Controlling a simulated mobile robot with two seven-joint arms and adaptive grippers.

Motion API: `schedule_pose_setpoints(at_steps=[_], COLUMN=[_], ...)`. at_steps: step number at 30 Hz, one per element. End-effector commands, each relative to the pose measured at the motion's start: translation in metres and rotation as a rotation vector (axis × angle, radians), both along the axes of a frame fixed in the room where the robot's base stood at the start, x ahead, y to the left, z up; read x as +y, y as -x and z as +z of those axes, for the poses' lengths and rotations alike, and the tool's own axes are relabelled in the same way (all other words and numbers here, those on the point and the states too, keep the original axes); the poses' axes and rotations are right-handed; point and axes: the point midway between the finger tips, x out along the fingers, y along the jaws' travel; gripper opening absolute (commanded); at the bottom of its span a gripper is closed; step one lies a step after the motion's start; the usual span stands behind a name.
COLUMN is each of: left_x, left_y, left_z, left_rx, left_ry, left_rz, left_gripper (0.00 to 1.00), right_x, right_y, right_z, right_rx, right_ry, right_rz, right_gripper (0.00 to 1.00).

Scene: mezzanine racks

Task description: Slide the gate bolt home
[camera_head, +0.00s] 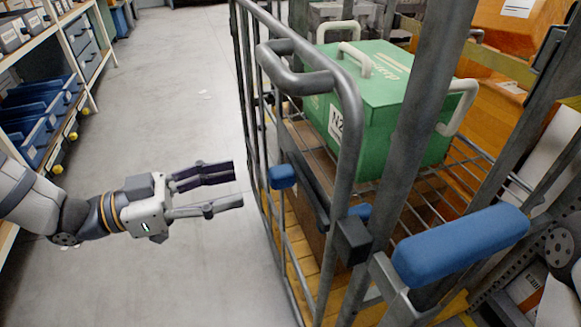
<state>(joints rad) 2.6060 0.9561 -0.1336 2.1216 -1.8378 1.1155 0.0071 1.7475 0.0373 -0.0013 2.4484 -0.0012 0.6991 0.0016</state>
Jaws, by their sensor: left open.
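A dark bolt bar (302,182) slants along the grey tubular gate (351,120) of a wire cage cart. A small blue knob (283,176) sits at the bar's left side. A black block (353,241) is fixed on the gate's frame near the bar's lower right end, with another blue piece (360,211) partly hidden behind the tube. I cannot tell whether the bar enters the block. My left gripper (238,187) is open and empty, left of the knob and apart from it, fingers pointing right. My right gripper is not in view.
A padded blue handle (460,243) juts from the cart's near post. A green case (378,95) with pale handles rests inside the cart. Shelves with blue bins (35,125) line the left. The grey floor (180,90) between is clear.

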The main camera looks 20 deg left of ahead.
Motion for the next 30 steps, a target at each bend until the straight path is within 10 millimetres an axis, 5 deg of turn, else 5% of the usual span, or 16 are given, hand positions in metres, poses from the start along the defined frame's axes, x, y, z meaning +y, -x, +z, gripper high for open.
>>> schedule_pose_setpoints(at_steps=[9, 21, 28, 30], left_x=[-0.063, -0.077, -0.077, -0.077], left_y=[-0.041, -0.052, -0.052, -0.052], left_z=[-0.007, -0.002, -0.002, -0.002], left_rx=[0.011, 0.005, 0.005, 0.005], left_ry=[-0.001, -0.002, -0.002, -0.002], left_rz=[-0.003, 0.001, 0.001, 0.001], left_gripper=[0.48, 0.48, 0.01, 0.00], right_x=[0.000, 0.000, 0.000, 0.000], right_y=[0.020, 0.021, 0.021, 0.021], right_z=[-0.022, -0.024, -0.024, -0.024], right_rx=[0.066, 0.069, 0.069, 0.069], right_ry=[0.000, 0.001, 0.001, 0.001], right_rz=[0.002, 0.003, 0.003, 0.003], right_gripper=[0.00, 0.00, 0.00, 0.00])
